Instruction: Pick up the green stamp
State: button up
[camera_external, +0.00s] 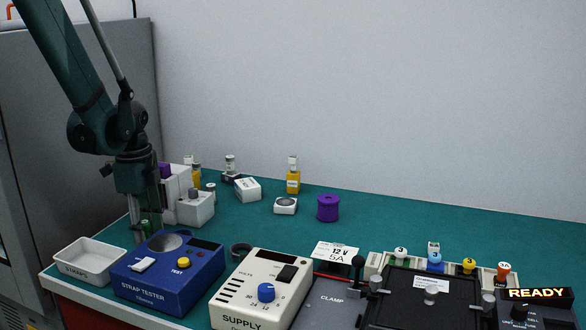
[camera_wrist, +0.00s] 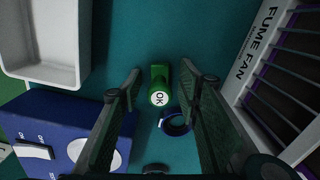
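The green stamp (camera_wrist: 159,78) has a round white face marked "OK" and lies between my gripper's fingers in the wrist view. My gripper (camera_wrist: 161,84) is open, with one finger on each side of the stamp and visible gaps between. In the external view my gripper (camera_external: 146,226) points down behind the blue strap tester, at the left of the table. A bit of green from the stamp (camera_external: 146,223) shows between the fingers there, mostly hidden. Whether the fingertips reach down to the stamp's height is hard to tell.
A white tray (camera_external: 88,262) and the blue strap tester (camera_external: 165,282) stand in front of my gripper. The fume fan (camera_wrist: 262,60) stands close on the right in the wrist view.

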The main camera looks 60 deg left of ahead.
aim_at(144, 221)
jog(key=shift+c, duration=0.7)
jog(key=c, duration=0.8)
jog(key=shift+c, duration=0.2)
jog(key=shift+r, duration=0.2)
jog(key=shift+r+p, duration=0.6)
jog(key=shift+r, duration=4.25)
